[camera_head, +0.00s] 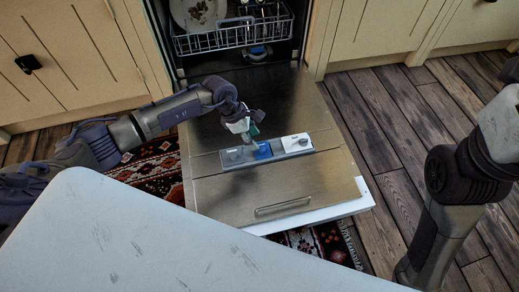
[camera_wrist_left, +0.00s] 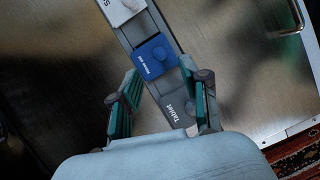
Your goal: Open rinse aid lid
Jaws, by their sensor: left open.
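The rinse aid lid (camera_head: 263,151) is blue and sits in the middle of a dispenser strip (camera_head: 299,144) on the lowered dishwasher door. In the left wrist view the blue lid (camera_wrist_left: 155,57) reads "Rinse aid" and appears shut. My left gripper (camera_head: 249,134) hangs over the strip near the blue lid. In the left wrist view its two teal-padded fingers (camera_wrist_left: 166,98) are spread and empty. They stand either side of the grey "Tablet" compartment (camera_wrist_left: 172,104), with the blue lid beyond the fingertips. Contact cannot be told. My right gripper is out of view.
A white lid (camera_head: 296,141) sits right of the blue one. The steel door (camera_head: 220,200) lies open with a handle (camera_head: 282,207). A dish rack (camera_head: 225,37) with a plate (camera_head: 197,12) is behind. A pale worktop (camera_head: 150,245) fills the lower left foreground.

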